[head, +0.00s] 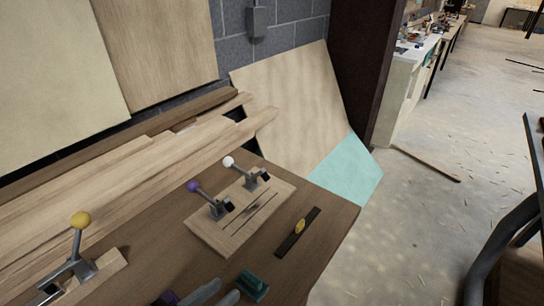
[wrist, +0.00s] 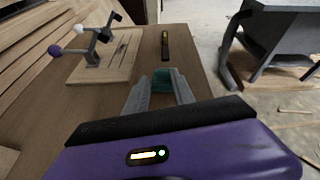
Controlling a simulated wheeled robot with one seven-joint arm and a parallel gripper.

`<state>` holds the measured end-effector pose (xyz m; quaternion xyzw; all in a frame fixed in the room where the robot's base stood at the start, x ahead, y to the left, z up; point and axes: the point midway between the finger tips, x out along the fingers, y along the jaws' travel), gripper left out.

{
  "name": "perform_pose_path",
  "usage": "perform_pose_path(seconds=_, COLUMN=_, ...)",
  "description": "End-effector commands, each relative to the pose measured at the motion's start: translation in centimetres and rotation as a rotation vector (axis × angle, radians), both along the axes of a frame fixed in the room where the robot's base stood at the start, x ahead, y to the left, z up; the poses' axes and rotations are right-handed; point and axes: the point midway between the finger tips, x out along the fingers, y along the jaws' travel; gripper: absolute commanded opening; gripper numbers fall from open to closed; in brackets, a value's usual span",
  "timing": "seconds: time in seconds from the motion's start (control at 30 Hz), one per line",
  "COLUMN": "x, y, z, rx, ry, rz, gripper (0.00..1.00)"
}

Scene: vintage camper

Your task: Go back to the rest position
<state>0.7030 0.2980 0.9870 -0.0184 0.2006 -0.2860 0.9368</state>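My gripper (wrist: 161,90) shows in the wrist view as a purple body with two grey fingers spread apart. It is open. A small teal block (wrist: 163,77) lies on the workbench (wrist: 105,120) just beyond and between the fingertips; I cannot tell whether they touch it. In the head view my gripper (head: 226,290) is at the bottom edge, partly cut off, with the teal block (head: 253,287) just right of the fingertips.
A wooden board (head: 243,215) carries toggle clamps with white and purple knobs. A dark level (head: 298,232) with a yellow middle lies beside it. A yellow-knobbed clamp (head: 78,250) stands at left. Planks (head: 150,160) line the back.

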Motion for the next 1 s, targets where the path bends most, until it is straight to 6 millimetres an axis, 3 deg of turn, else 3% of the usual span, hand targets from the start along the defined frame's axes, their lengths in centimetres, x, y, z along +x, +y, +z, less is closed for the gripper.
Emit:
perform_pose_path(seconds=0.27, x=0.4, y=-3.5, z=0.0, rx=-0.268, ry=0.130, rz=0.102, gripper=0.30)
perform_pose_path(seconds=0.47, x=-2.3, y=-7.2, z=-1.7, rx=-0.588, ry=0.325, rz=0.240, gripper=0.30)
perform_pose_path(seconds=0.57, x=-5.6, y=-9.6, z=-3.2, rx=-0.833, ry=0.476, rz=0.361, gripper=0.30)
perform_pose_path(seconds=0.73, x=-13.0, y=-14.9, z=-5.5, rx=-1.364, ry=0.763, rz=0.637, gripper=0.30)
perform_pose_path(seconds=0.9, x=-19.0, y=-21.0, z=-5.8, rx=-1.893, ry=0.975, rz=0.874, gripper=0.30)
perform_pose_path(seconds=1.0, x=-21.3, y=-24.4, z=-5.0, rx=-2.184, ry=1.051, rz=0.971, gripper=0.30)
